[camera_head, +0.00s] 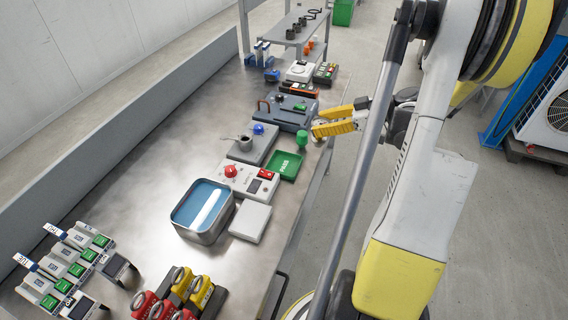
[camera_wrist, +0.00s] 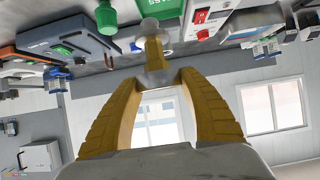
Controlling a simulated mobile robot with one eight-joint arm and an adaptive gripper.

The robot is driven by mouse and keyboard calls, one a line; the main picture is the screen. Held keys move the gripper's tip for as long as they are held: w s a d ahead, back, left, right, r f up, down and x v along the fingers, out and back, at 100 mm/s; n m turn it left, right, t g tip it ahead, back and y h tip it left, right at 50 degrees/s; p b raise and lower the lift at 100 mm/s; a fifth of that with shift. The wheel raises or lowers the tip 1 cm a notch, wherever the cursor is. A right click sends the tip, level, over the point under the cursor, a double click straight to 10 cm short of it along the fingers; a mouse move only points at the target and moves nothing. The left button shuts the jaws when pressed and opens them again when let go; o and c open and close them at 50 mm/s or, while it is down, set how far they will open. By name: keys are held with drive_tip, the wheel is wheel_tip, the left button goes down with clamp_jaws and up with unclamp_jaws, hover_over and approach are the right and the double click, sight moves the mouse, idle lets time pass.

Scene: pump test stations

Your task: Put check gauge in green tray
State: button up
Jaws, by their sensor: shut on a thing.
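My gripper (camera_wrist: 155,78) has yellow fingers and is shut on a slim piece with a yellow shaft and grey round ends, which I take to be the check gauge (camera_wrist: 152,48). It points away from the fingers in the wrist view. In the head view my gripper (camera_head: 318,130) is at the bench's right edge, and the held piece is hard to make out there. The green tray (camera_head: 296,178), marked PASS, lies on the bench below and left of my gripper in that picture, apart from it. Its edge shows at the top of the wrist view (camera_wrist: 168,8).
A green knob-like thing (camera_head: 302,138) stands between the tray and my gripper. A grey station with a red knob (camera_head: 231,171), a cup block (camera_head: 245,141) and a dark case (camera_head: 290,117) sit close by. A blue-lined bin (camera_head: 205,238) stands nearer. Bare bench lies left.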

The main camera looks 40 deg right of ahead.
drive_tip(key=shift+w+a+f+b, duration=1)
drive_tip(key=shift+w+a+f, duration=0.3)
drive_tip(key=shift+f, duration=0.45)
drive_tip(key=shift+w+a+f+b, duration=1)
drive_tip(key=shift+w+a+f, duration=0.25)
drive_tip(key=shift+f, duration=0.55)
drive_tip(key=shift+w+a+f+b, duration=1.1)
drive_tip(key=shift+w+f, duration=0.25)
drive_tip(key=shift+f, duration=0.4)
drive_tip(key=shift+a, duration=0.1)
drive_tip(key=shift+f, duration=0.2)
drive_tip(key=o, duration=1.4)
drive_tip(key=shift+r, duration=0.1)
